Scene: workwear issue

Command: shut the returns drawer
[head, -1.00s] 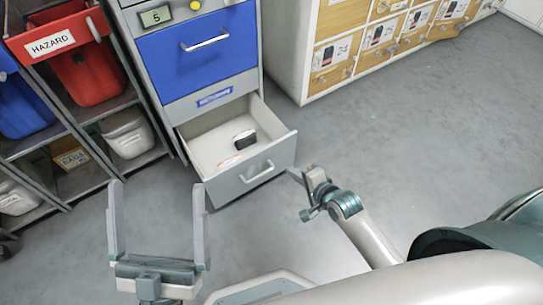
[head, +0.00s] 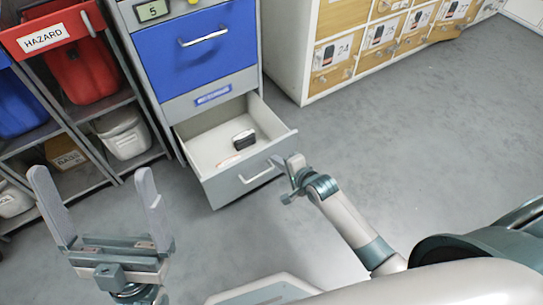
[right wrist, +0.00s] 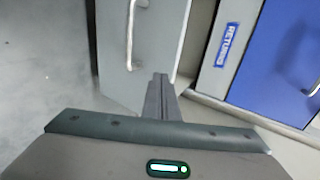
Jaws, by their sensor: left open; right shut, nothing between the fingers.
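The returns drawer (head: 240,178) stands open at the bottom of the cabinet, with a dark object and a small pale object inside. Its grey front with a bar handle also shows in the right wrist view (right wrist: 112,65). A blue label reading "RETURNS" (right wrist: 227,45) is on the panel beside it. My right gripper (head: 287,164) is shut and empty, close to the right part of the drawer front; I cannot tell whether it touches. Its fingers also show in the right wrist view (right wrist: 158,82). My left gripper (head: 95,190) is open and empty, left of and nearer than the drawer.
A blue drawer (head: 205,48) above is shut. Shelves at the left hold a red hazard bin (head: 82,75), a white bin (head: 122,135) and blue bins. A white unit with wooden drawers (head: 345,50) stands at the right. The grey floor (head: 430,140) is clear at the right.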

